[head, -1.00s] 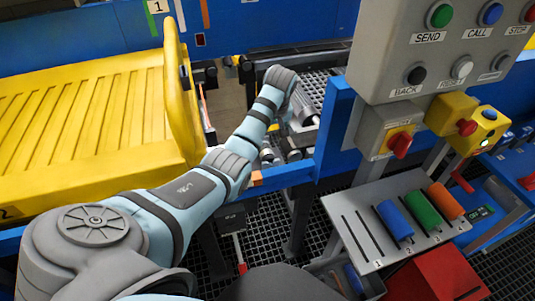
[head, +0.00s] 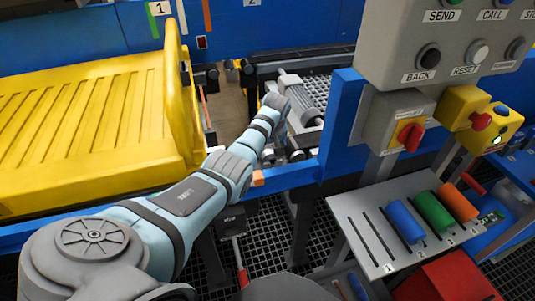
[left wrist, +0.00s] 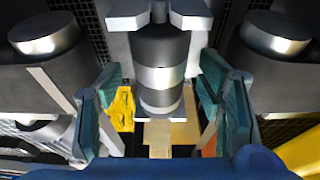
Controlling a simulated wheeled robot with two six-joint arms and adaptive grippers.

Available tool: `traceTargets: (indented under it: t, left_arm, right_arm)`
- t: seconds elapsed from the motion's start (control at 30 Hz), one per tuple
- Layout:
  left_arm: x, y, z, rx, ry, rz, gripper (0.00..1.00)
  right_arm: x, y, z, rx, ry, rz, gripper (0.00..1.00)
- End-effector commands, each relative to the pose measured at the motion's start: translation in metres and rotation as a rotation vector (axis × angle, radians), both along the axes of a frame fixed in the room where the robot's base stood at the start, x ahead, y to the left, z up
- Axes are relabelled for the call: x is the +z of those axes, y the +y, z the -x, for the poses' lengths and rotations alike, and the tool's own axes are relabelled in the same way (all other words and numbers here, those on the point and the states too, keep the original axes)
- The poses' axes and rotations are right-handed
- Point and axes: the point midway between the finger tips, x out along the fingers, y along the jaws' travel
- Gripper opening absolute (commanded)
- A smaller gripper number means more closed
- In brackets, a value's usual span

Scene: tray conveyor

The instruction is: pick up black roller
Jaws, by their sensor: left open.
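In the left wrist view, a dark cylinder with pale bands (left wrist: 158,52) lies upright in the picture at a pale bracket. It looks like the black roller, but I cannot be sure. I see no contact between fingers and cylinder. In the head view my left arm reaches over the blue rail into the conveyor gap. Its wrist hides most of the gripper there. My right gripper is not in view.
A yellow ribbed tray (head: 85,125) with a raised side rail stands left of my arm. A blue post (head: 343,105) and grey button box (head: 455,45) stand to the right. Blue, green and orange rollers sit on a slotted grey rack (head: 370,235). A silver roller (head: 300,96) lies behind the wrist.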

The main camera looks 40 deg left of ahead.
Motion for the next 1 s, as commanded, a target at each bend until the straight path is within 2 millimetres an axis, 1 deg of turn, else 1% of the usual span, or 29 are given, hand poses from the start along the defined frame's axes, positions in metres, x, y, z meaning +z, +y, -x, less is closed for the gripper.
traceTargets:
  t: [0.5,0.87,0.9,1.0]
  left_arm:
    - [-0.0039,-0.0003,0.0001,0.000,0.000,0.000,0.61]
    - [-0.0039,-0.0003,0.0001,0.000,0.000,0.000,0.04]
    - [-0.0039,-0.0003,0.0001,0.000,0.000,0.000,0.00]
    - [-0.0033,-0.0001,-0.0003,0.000,-0.001,0.000,0.00]
  right_arm:
    - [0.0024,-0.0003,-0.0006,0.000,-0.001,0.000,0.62]
    - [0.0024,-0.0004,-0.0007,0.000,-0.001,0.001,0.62]
    - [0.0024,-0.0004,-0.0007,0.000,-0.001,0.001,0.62]
    - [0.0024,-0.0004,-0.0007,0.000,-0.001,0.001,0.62]
